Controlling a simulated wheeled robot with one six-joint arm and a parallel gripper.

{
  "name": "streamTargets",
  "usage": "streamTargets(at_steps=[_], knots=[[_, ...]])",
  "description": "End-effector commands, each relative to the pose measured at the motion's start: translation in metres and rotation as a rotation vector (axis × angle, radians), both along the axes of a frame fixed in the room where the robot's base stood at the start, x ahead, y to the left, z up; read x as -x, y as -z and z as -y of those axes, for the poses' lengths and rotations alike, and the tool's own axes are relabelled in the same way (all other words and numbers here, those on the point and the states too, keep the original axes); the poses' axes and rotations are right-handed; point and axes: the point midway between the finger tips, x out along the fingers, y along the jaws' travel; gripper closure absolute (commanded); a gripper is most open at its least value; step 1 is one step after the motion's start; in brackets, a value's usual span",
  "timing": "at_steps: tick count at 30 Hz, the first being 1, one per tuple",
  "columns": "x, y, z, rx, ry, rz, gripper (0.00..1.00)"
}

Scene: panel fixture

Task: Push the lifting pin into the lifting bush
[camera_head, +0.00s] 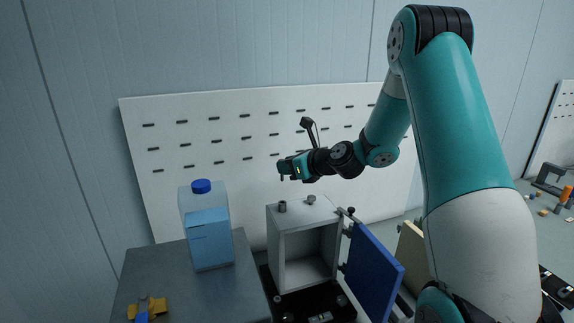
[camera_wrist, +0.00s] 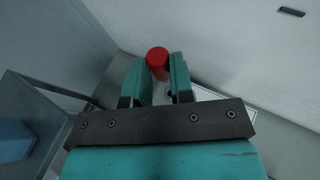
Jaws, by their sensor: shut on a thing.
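My gripper (camera_head: 288,170) is in the air above and in front of the grey open-fronted box (camera_head: 274,248), near its left side. In the wrist view the teal fingers (camera_wrist: 160,82) are shut on a red, round-ended piece, which I take to be the lifting pin (camera_wrist: 157,58). The rest of the pin is hidden by the fingers, and I cannot make it out in the head view. Two small dark round fittings, at the left (camera_head: 282,206) and right (camera_head: 311,200), stand on the box's top. I cannot tell which is the lifting bush. The gripper is apart from both.
A blue door (camera_head: 373,275) hangs open at the box's right. A bottle with a blue cap (camera_head: 207,225) stands on the grey table (camera_head: 150,275) at left, with a yellow and blue item (camera_head: 147,308) near its front. A slotted white panel (camera_head: 215,122) stands behind.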

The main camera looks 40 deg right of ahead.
Motion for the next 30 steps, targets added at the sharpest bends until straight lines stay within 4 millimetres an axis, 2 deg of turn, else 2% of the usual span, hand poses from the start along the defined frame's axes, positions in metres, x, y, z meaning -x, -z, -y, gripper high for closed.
streamTargets(at_steps=[16,30], knots=[[0.0,0.053,0.0,0.0,-0.001,-0.001,1.0],[0.0,0.058,0.0,0.001,-0.001,0.0,1.0]])
